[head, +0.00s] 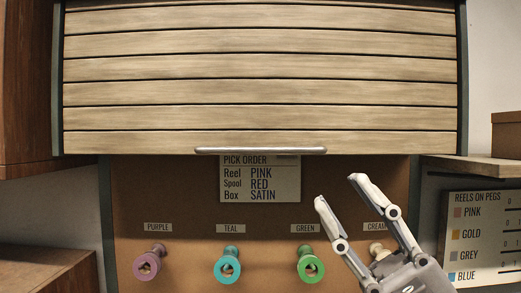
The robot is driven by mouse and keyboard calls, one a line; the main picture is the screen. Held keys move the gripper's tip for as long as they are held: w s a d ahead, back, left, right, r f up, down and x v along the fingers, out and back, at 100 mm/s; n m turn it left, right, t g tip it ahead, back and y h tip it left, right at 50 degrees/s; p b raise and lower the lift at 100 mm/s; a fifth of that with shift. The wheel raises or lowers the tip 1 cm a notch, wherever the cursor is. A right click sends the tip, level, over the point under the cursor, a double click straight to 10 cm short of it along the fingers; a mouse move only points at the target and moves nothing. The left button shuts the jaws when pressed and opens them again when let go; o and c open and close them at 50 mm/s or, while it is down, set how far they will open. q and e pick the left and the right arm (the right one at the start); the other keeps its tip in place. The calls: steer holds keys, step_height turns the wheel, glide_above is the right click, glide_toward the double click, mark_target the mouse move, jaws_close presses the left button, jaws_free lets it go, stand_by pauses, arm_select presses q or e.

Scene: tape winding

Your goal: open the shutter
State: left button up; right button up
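The wooden slatted shutter (260,88) fills the upper middle of the head view, with its bottom edge above a brown back panel. Its grey bar handle (260,151) runs along that bottom edge. My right gripper (337,190) is below and to the right of the handle, apart from it in the picture. Its two fingers are spread, pointing up and left, with nothing between them. My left gripper is not in view.
Below the shutter are a pick order card (285,184) and spools on pegs: purple (149,262), teal (227,265), green (310,265) and cream (378,250), the last partly hidden by my gripper. A reels sign (482,235) and a shelf (475,167) stand at the right.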

steer(key=s+a+r+n+g+h, duration=0.1)
steer(key=s+a+n+g+h, duration=0.1)
steer(key=a+n+g, duration=0.35)
steer(key=m+t+h, duration=0.6)
steer(key=t+h, duration=0.3)
steer(key=h, duration=0.2)
glide_toward(265, 151)
steer(key=shift+g, duration=0.35)
steer(key=p+x, duration=0.1)
steer(key=x, duration=0.2)
steer(key=p+x, duration=0.2)
steer(key=x, duration=0.1)
steer(key=p+x, duration=0.1)
steer(key=x, duration=0.2)
steer(key=shift+w+r+p, duration=0.15)
steer(key=shift+r+p, duration=0.15)
steer(key=shift+r, duration=0.05)
steer(key=shift+x, duration=0.8)
steer(key=shift+f, duration=0.1)
jaws_close()
